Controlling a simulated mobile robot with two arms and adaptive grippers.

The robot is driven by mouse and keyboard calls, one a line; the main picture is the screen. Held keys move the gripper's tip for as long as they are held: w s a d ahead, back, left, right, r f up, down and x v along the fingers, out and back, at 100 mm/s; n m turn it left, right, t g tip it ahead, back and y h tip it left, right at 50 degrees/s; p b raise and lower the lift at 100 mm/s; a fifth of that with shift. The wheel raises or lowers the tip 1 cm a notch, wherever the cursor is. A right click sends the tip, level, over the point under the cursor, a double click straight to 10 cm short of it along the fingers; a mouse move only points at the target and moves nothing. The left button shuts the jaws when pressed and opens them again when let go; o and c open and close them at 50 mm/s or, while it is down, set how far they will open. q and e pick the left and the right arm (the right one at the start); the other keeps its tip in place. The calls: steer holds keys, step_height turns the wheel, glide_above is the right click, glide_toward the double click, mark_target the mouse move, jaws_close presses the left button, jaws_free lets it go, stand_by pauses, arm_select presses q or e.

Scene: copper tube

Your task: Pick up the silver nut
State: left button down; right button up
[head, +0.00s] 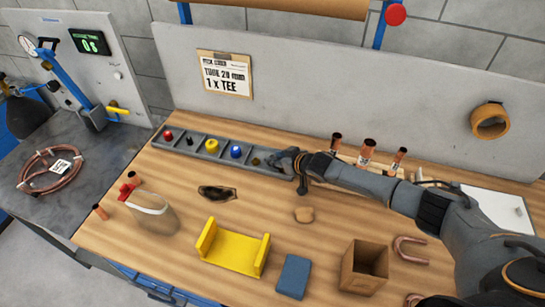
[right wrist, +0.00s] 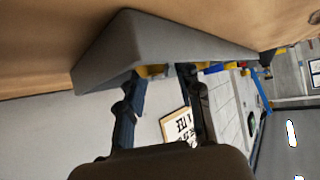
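The silver nut cannot be made out in either view. A grey compartment tray (head: 181,150) lies on the bench below the back panel; its wall also shows in the right wrist view (right wrist: 125,48). My right gripper (head: 290,160) is over the tray's right end and covers the compartment there. In the right wrist view its two fingers (right wrist: 168,82) are spread apart, with the tips close to the tray. A small brass-coloured piece (right wrist: 152,71) shows by one fingertip; whether it touches cannot be told. My left gripper is out of view.
The tray also holds red (head: 168,135), yellow (head: 212,146) and blue (head: 236,151) pieces. Upright copper tubes (head: 367,150) stand behind my right forearm. A yellow bracket (head: 235,248), blue block (head: 293,276) and cardboard box (head: 365,267) stand in front.

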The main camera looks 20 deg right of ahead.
jaws_close()
steer(key=shift+r, duration=0.1)
stand_by(0.3)
